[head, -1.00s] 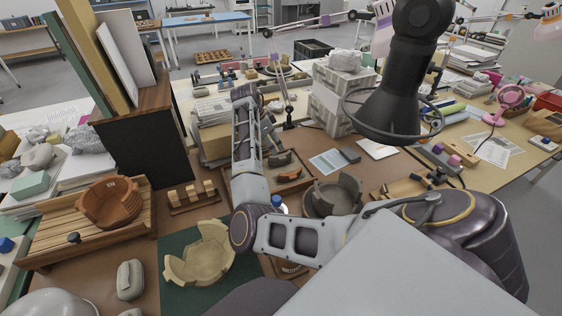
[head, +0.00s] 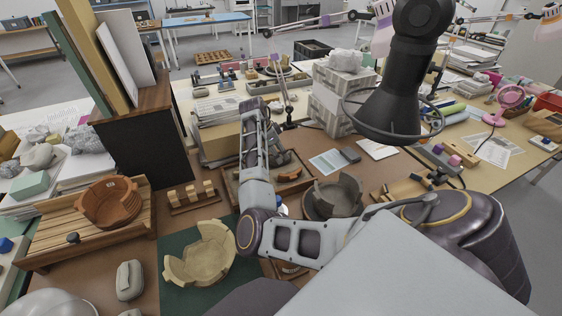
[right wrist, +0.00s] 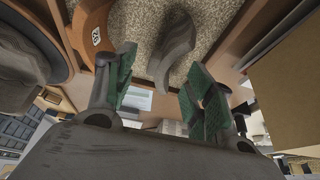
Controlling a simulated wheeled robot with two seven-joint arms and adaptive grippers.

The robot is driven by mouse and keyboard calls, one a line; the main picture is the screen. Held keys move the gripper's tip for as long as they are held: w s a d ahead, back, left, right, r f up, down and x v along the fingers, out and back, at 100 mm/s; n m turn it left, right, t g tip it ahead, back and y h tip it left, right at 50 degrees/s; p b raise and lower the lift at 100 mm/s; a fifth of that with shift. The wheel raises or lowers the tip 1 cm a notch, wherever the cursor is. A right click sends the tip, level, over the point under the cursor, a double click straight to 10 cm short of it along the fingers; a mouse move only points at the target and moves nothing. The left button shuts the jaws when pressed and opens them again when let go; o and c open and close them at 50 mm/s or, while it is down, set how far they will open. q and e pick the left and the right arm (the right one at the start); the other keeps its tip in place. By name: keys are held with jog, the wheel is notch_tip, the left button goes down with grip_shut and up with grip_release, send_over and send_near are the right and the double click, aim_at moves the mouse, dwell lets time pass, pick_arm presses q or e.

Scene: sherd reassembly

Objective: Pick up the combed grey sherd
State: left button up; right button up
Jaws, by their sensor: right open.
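A grey curved sherd (right wrist: 174,48) stands on the speckled lining of a tray, in the right wrist view. Its combing cannot be made out. My right gripper (right wrist: 158,68) is open, with green pads either side of the sherd's line in the picture; I see no contact. An orange-brown sherd with a number label (right wrist: 95,35) is close to the left finger. In the head view my right arm reaches over the sherd tray (head: 236,196) and hides part of it; an orange sherd (head: 289,175) shows there. My left gripper is not in view.
A dark grey partial bowl (head: 338,195) stands right of the tray. A cream partial vessel (head: 200,257) sits on a green mat (head: 178,297) in front. A wooden rack (head: 193,197) is to the left, and a black lamp head (head: 395,105) hangs at the right.

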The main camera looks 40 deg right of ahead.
aim_at(281, 156)
jog(key=shift+x, duration=2.1)
jog(key=shift+w, duration=0.1)
jog(key=c, duration=0.9)
